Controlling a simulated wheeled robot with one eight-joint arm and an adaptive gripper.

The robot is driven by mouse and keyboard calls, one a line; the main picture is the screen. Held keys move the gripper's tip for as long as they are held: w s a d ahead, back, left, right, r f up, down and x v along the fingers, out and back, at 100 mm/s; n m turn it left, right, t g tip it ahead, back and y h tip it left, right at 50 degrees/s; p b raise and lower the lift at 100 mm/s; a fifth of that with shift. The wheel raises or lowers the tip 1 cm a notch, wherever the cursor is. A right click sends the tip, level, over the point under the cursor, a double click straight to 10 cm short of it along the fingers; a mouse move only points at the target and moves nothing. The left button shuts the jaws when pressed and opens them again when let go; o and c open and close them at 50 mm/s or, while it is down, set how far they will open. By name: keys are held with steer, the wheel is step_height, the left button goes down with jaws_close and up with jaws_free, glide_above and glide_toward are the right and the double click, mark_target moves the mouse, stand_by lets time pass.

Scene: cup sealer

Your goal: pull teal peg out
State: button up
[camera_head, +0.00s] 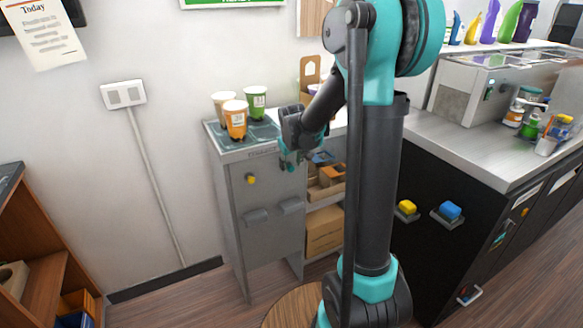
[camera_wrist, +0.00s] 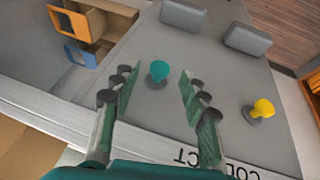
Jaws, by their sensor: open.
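The teal peg (camera_wrist: 158,71) sticks out of the front face of a grey cabinet (camera_head: 270,235). In the wrist view it shows between and just beyond my gripper's two green-padded fingers. My gripper (camera_wrist: 157,82) is open, with a clear gap on both sides of the peg; neither finger appears to touch it. In the head view my gripper (camera_head: 289,158) is at the upper front of the cabinet, near its right side. The teal peg is hard to tell apart from my teal fingers there.
A yellow peg (camera_wrist: 262,108) sits beside the teal one; it also shows in the head view (camera_head: 250,178). Two grey handles (camera_head: 256,217) are lower on the cabinet. Several cups (camera_head: 235,119) stand on top. A shelf with a cardboard box (camera_head: 325,230) is to the right.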

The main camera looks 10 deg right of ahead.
steer(key=shift+x, duration=1.25)
jaws_close()
